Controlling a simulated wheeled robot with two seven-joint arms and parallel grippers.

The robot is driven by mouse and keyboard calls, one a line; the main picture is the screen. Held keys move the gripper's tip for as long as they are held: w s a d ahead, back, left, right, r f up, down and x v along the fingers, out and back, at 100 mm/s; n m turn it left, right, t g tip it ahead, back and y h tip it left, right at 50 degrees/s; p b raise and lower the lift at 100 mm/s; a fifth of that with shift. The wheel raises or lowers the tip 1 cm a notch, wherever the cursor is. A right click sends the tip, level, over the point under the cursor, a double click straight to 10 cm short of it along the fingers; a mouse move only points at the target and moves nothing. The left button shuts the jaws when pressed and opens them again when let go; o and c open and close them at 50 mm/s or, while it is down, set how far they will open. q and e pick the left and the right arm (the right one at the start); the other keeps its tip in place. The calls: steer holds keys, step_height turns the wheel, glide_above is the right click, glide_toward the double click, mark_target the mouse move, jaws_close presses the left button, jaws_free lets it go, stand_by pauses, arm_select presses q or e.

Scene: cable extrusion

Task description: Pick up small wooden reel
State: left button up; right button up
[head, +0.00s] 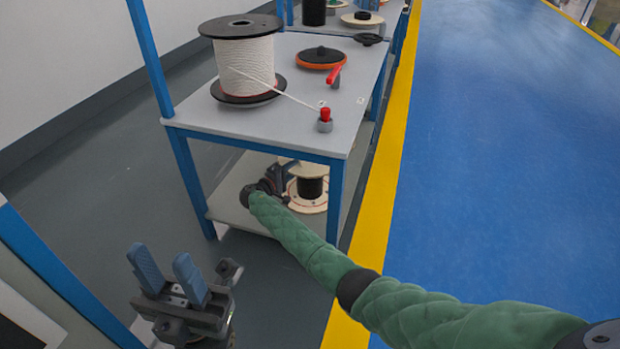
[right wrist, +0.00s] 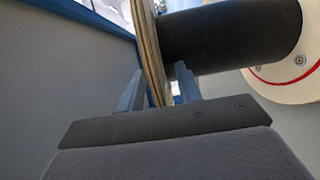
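The small wooden reel (head: 312,203) stands upright on the lower shelf of the near table. It has pale round flanges and a dark core; the table top and my right arm hide part of it. My right gripper (head: 276,180) is at the left side of the reel, under the table top. In the right wrist view, one pale flange (right wrist: 152,55) runs between the two fingers (right wrist: 158,88), with a gap beside the right finger. The dark core (right wrist: 230,38) and far flange (right wrist: 288,80) lie to the right. My left gripper (head: 168,275) is open and empty, low at the left.
The near table (head: 290,125) has blue legs (head: 190,175). On its top stand a large white cable reel (head: 247,70), an orange disc (head: 320,59) and red-handled parts (head: 325,118). A second table (head: 345,27) stands behind. The blue floor (head: 510,130) at right is clear.

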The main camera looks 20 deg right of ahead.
steer(key=shift+w+d, duration=0.3)
steer(key=shift+d, duration=0.05)
steer(key=shift+c, duration=0.4)
jaws_close()
stand_by(0.9)
